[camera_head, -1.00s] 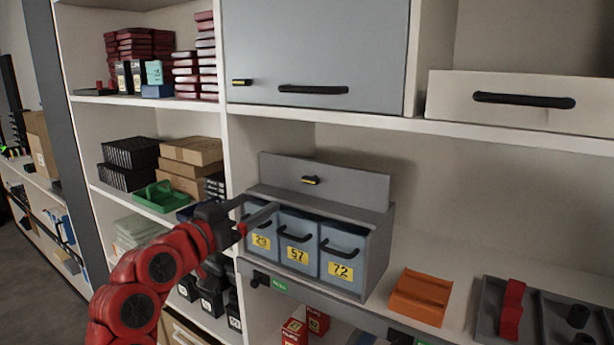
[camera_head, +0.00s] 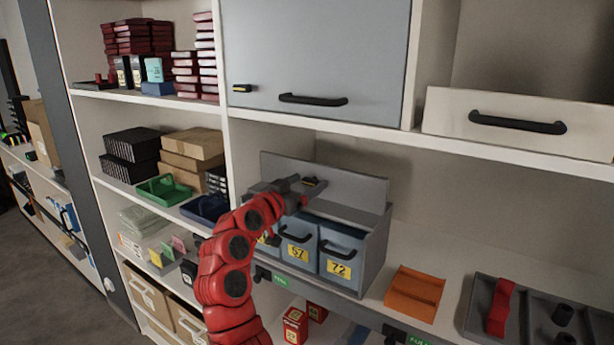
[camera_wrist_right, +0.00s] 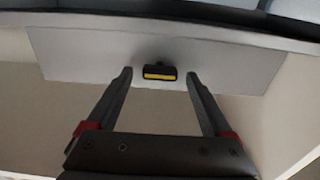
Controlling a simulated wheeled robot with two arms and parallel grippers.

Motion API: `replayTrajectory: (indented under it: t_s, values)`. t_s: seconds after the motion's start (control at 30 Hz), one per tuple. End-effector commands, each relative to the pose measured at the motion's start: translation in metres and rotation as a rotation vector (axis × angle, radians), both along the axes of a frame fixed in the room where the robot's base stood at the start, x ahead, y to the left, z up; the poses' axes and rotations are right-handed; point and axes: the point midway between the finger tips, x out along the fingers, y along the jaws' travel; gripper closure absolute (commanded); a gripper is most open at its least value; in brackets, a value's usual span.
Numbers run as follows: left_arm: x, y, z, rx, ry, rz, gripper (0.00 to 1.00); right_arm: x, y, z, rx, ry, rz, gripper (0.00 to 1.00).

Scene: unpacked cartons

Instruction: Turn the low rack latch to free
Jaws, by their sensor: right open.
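The grey low rack (camera_head: 374,250) stands on the shelf with numbered blue-grey drawers in its front. Its latch (camera_head: 312,181), a small black bar with a yellow stripe, sits on the upright back panel. In the right wrist view the latch (camera_wrist_right: 159,68) lies level across the picture on the grey panel. My right gripper (camera_head: 301,187) reaches over the drawers close to the latch. In the wrist view the open gripper (camera_wrist_right: 159,77) has one finger on each side of the latch, with clear gaps. I cannot tell how far the panel is. My left gripper is out of view.
An upper cabinet door with a black handle (camera_head: 313,99) and its own yellow-black latch (camera_head: 242,88) is above. An orange tray (camera_head: 414,294) and a grey tray with a red block (camera_head: 498,307) are right of the rack. Red boxes (camera_head: 295,326) are below.

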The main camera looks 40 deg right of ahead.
Motion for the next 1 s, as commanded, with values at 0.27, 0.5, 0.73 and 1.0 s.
replayTrajectory:
  t_s: [0.27, 0.5, 0.73, 1.0]
  values:
    - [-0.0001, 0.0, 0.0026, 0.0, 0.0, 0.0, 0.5, 0.0029, -0.007, -0.0009, 0.0, 0.001, 0.0, 0.15]
    - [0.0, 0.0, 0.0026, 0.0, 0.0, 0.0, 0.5, 0.0027, -0.0068, -0.0008, 0.001, 0.001, 0.0, 0.38]
    - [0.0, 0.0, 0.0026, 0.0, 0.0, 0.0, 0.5, 0.0026, -0.0067, -0.0006, 0.001, 0.001, 0.0, 0.8]
    - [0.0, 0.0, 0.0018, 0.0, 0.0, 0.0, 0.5, 0.0026, -0.0066, -0.0009, -0.002, 0.006, 0.0, 1.0]
